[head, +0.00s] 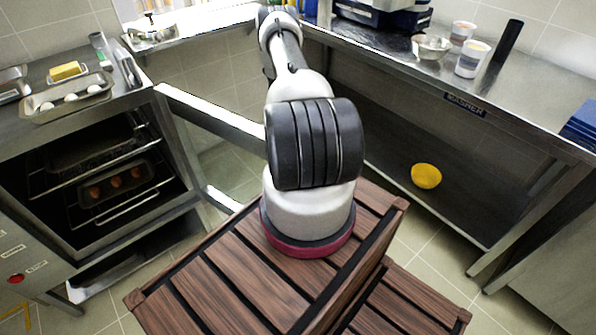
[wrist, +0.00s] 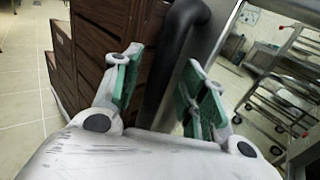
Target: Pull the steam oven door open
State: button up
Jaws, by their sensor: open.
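The steam oven (head: 95,180) is at the left in the head view, its cavity exposed. Its glass door (head: 210,115) stands swung wide open from the oven's right side, with a pale metal frame. The arm hides the door's far end and my gripper in the head view. In the wrist view my gripper (wrist: 160,82) is open, its green-padded fingers apart. A dark curved bar (wrist: 180,45), seemingly the door handle, shows beyond and between the fingers beside a metal frame edge (wrist: 220,25). I cannot tell whether the fingers touch it.
Trays with several items (head: 68,95) lie on top of the oven. A rack trolley (wrist: 285,90) shows at the wrist view's right. Tiled floor (wrist: 25,85) is clear at its left.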

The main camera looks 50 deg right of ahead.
jog(key=v, duration=0.6)
dwell(0.4)
jog(key=w+a+r+n+t+h, duration=0.2)
jog(key=w+r+h, duration=0.1)
jog(key=r, duration=0.7)
jog(key=w+a+r+n+t+h, duration=0.1)
jog(key=w+a+r+h, duration=0.15)
jog(key=r, duration=0.65)
jog(key=w+a+r+n+t+h, duration=0.2)
jog(key=r+h, duration=0.2)
jog(key=r, duration=0.6)
jog(key=s+a+r+n+t+h, duration=0.4)
jog(key=s+a+r+t, duration=0.7)
jog(key=r, duration=0.1)
jog(key=shift+s+r+n, duration=0.35)
jog(key=shift+s+n, duration=0.05)
